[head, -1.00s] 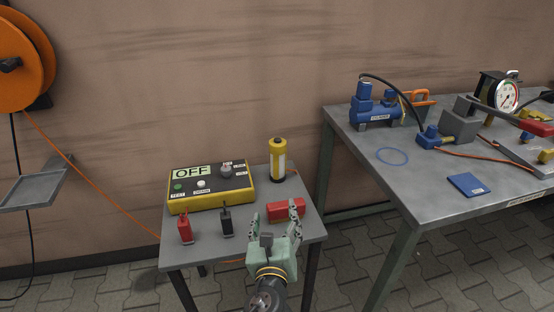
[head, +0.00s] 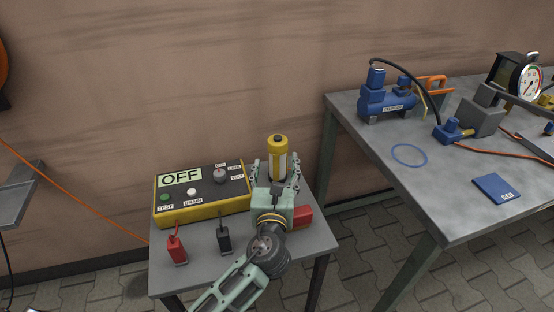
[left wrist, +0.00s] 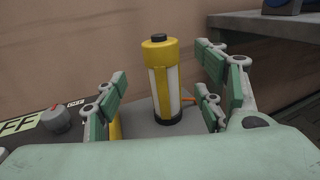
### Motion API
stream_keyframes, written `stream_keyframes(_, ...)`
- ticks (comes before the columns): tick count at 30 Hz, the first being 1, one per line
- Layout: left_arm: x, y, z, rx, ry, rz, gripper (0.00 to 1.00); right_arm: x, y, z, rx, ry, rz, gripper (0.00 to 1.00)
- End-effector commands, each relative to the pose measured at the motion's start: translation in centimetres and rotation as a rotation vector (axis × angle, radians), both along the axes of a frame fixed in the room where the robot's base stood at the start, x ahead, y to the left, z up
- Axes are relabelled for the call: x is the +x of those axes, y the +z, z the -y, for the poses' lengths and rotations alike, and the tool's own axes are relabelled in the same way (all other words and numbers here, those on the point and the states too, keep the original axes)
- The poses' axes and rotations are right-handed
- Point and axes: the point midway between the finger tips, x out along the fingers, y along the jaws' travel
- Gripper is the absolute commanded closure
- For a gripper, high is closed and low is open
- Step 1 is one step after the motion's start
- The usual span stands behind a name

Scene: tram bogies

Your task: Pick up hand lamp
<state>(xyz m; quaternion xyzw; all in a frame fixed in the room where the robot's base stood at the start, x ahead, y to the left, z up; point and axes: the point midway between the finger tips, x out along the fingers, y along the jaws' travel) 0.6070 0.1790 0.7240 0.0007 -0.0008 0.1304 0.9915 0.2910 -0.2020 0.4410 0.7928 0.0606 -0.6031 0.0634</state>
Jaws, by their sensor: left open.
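The hand lamp (head: 277,157) is a yellow cylinder with a white side panel and a dark top knob. It stands upright at the back right of the small grey table (head: 215,262). My left gripper (head: 275,172) is open, with its fingers reaching to either side of the lamp in the head view. In the left wrist view the lamp (left wrist: 161,80) stands between the two open fingers (left wrist: 162,92), with a visible gap on each side. The lamp's lower part is partly hidden behind the gripper in the head view. My right gripper is not in view.
A yellow test box (head: 203,195) reading OFF stands left of the gripper. A red clip (head: 177,249), a black clip (head: 223,238) and a red block (head: 302,216) are on the same table. A larger workbench (head: 440,190) with a blue pump (head: 386,102) stands to the right.

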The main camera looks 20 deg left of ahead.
Motion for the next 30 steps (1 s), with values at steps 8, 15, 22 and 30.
stream_keyframes(8,2.4,0.0,-0.6,0.0,0.001,0.001,0.36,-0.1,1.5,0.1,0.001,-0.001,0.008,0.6)
stream_keyframes(15,5.4,0.2,-1.1,-0.002,0.002,0.001,0.36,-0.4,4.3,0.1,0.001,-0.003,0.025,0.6)
stream_keyframes(22,7.1,0.2,-1.6,0.0,0.001,0.0,0.36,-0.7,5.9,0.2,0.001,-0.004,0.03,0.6)
stream_keyframes(30,7.1,0.3,-1.6,-0.001,0.001,0.0,0.42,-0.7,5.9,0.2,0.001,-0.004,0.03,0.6)
